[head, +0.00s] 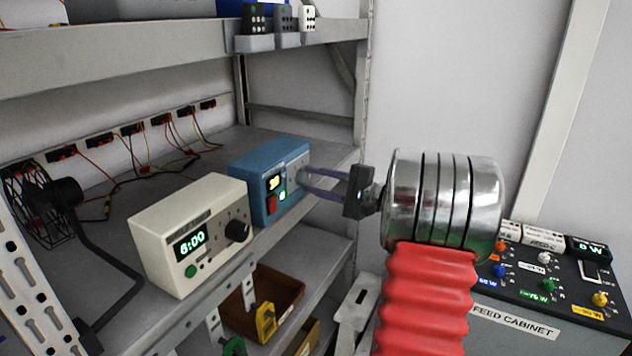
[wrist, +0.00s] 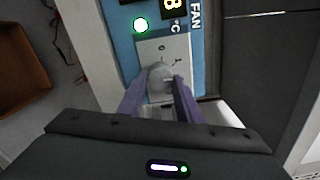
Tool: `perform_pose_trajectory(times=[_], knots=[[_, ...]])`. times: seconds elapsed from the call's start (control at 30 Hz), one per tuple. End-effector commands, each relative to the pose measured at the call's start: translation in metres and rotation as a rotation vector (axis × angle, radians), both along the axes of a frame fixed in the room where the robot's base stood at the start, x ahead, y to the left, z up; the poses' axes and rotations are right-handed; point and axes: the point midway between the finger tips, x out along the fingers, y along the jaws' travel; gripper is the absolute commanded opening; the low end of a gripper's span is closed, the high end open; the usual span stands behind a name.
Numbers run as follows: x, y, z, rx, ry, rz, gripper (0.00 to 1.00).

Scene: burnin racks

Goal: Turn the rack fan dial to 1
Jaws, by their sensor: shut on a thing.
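The blue fan controller box (head: 247,180) stands on the middle shelf, with a lit display, a red switch and a green light on its front. Its grey round dial (wrist: 159,73) sits on a pale plate marked with small figures, in the wrist view. My gripper (head: 304,178) reaches in from the right with two purple fingers. They are closed on either side of the dial, and the gripper (wrist: 160,82) is shut on it. The fingers partly cover the dial. I cannot read clearly which mark its pointer faces.
A black fan (head: 38,205) and wiring lie behind. A brown bin (head: 275,292) is below. The feed cabinet (head: 530,322) stands right.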

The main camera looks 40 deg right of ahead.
Motion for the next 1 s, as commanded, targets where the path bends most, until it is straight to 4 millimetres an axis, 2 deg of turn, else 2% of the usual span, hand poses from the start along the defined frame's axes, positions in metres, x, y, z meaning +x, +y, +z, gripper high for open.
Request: perform_pose_trajectory(times=[0.3,0.5,1.0], knots=[[-0.0008,0.0008,-0.0027,-0.264,-0.088,0.003,0.09],[-0.0007,0.0011,-0.0032,-0.380,-0.129,0.004,0.09],[-0.0006,0.0014,-0.0047,-0.459,-0.155,0.005,0.09]])
